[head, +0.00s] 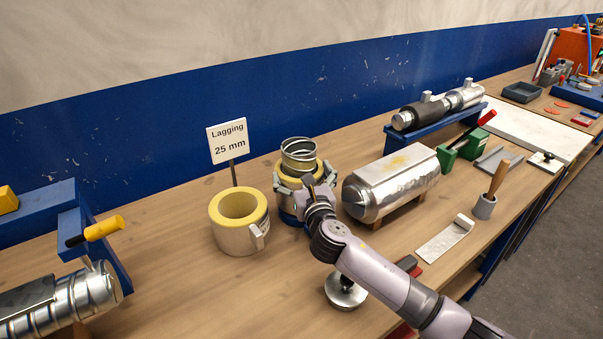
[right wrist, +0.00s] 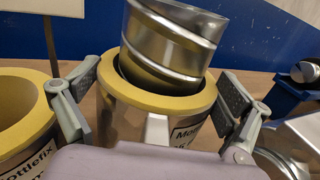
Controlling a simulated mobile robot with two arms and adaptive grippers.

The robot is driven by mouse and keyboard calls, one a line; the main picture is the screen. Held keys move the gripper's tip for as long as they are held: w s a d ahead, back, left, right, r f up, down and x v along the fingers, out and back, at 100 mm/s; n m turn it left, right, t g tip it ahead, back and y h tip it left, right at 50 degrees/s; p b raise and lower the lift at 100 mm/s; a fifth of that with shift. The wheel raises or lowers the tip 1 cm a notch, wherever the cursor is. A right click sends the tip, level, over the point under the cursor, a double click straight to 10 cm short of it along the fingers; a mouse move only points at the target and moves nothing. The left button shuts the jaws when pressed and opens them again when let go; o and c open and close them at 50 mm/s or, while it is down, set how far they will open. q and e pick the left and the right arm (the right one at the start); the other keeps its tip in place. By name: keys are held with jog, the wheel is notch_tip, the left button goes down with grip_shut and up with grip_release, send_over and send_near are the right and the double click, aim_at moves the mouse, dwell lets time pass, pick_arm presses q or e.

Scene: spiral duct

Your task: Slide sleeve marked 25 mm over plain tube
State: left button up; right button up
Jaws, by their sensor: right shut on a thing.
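A thick sleeve with a yellow lining and silver skin (right wrist: 115,112) stands between the two fingers of my right gripper (head: 309,186). Those fingers are shut on its sides, also seen in the right wrist view (right wrist: 157,100). A shiny metal tube with ridges (head: 298,150) sticks up out of the sleeve's mouth and looks tilted against its rim in the right wrist view (right wrist: 168,40). A blue base (head: 290,219) shows below. A second yellow-lined sleeve (head: 232,238) stands free to the left, by the sign "Lagging 25 mm" (head: 228,140). The held sleeve's label is partly hidden. My left gripper is out of view.
A large silver clad cylinder (head: 372,200) lies on wooden supports close to the right of my gripper. A blue rack with a silver duct (head: 75,295) is at the left.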

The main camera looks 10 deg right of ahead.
jog(key=shift+f+b, duration=0.55)
jog(key=shift+f, duration=0.35)
jog(key=o, duration=0.9)
jog(key=shift+c, duration=0.2)
jog(key=shift+s, duration=0.15)
jog(key=s, duration=1.1)
jog(key=shift+s+d, duration=0.3)
jog(key=shift+s, duration=0.1)
